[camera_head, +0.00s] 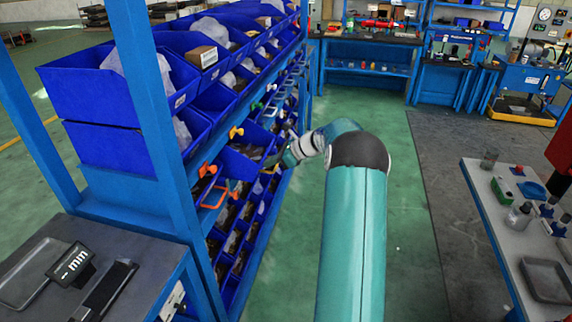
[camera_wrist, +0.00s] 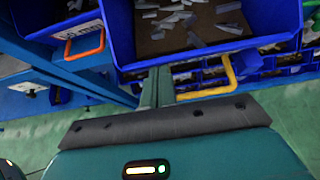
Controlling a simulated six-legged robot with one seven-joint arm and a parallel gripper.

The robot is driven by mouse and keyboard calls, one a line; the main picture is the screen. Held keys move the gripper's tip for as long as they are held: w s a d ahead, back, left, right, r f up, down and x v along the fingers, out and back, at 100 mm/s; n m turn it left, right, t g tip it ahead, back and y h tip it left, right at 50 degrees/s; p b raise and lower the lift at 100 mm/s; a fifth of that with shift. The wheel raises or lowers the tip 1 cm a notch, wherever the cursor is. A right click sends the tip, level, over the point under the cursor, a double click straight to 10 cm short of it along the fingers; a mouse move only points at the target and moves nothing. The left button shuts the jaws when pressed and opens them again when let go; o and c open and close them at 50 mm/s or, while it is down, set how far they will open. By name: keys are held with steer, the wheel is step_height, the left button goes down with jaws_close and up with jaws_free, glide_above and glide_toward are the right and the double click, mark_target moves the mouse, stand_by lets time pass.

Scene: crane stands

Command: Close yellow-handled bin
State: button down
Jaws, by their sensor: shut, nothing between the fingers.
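The yellow-handled bin (camera_wrist: 205,52) is blue and fills the top of the wrist view, with grey metal pieces inside. In the head view the bin (camera_head: 238,166) juts out of the rack into the aisle. Its yellow handle (camera_wrist: 205,93) shows in the wrist view below the bin's front edge. My gripper (camera_wrist: 160,72) is shut and empty, its fingertips at the bin's front wall beside the handle's left end. I cannot tell whether they touch. In the head view my gripper (camera_head: 274,160) is at the bin's outer end, partly hidden by my wrist.
An orange-handled bin (camera_wrist: 84,46) is to the left in the wrist view. Blue rack posts (camera_head: 150,90) stand left of the bin in the head view. A workbench (camera_head: 495,225) with bottles and a tray is at right. The green floor (camera_head: 375,95) between is clear.

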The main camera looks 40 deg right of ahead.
mark_target(235, 156)
steer(key=w+a, duration=0.2)
steer(key=w, duration=0.1)
steer(key=w+a, duration=0.5)
steer(key=w, duration=0.1)
steer(key=shift+w+a, duration=0.25)
steer(key=shift+w, duration=0.1)
steer(key=shift+w+a+r, duration=0.1)
steer(key=shift+w+a, duration=0.1)
